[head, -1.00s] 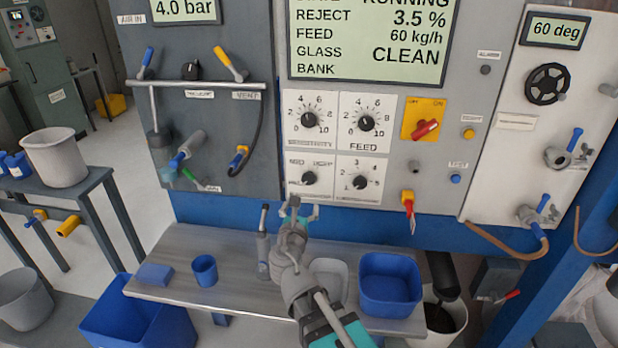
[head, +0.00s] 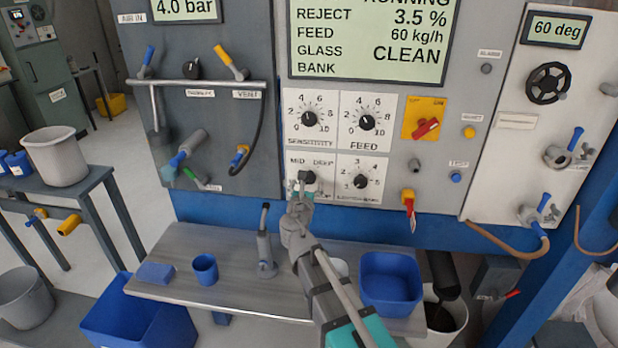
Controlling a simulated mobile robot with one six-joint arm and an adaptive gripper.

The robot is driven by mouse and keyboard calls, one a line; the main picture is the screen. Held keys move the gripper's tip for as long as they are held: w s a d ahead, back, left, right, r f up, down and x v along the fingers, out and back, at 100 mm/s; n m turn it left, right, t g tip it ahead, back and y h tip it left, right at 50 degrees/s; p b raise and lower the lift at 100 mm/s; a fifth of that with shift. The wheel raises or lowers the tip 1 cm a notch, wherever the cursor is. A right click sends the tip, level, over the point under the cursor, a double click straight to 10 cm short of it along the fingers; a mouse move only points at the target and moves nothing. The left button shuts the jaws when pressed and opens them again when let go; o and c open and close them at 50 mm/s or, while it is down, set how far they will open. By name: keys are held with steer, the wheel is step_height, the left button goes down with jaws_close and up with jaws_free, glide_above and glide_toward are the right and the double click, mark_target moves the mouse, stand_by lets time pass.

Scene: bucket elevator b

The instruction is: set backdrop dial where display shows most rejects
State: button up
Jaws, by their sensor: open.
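The backdrop dial (head: 309,178) is a small black knob on a white plate at the lower left of the dial group. Its plate shows "MID" and "DEEP" at the top; the rest of its lettering is covered. My gripper (head: 304,180) is open at this knob, with its fingers over the knob's left and lower part; I cannot tell whether they touch it. The display (head: 370,42) above reads REJECT 3.5 %, FEED 60 kg/h, GLASS CLEAN, and BANK with no readable value.
Close by are the sensitivity dial (head: 309,119), the feed dial (head: 366,122) and another dial (head: 361,182). A red switch (head: 426,128) sits on a yellow plate to the right. Below, the metal shelf (head: 180,262) bears a blue cup (head: 205,269) and a blue bin (head: 390,282).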

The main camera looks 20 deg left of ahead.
mark_target(309, 183)
steer(key=shift+w+a, duration=0.2)
steer(key=shift+w, duration=1.8)
steer(key=c, duration=1.1)
steer(key=shift+c, duration=0.2)
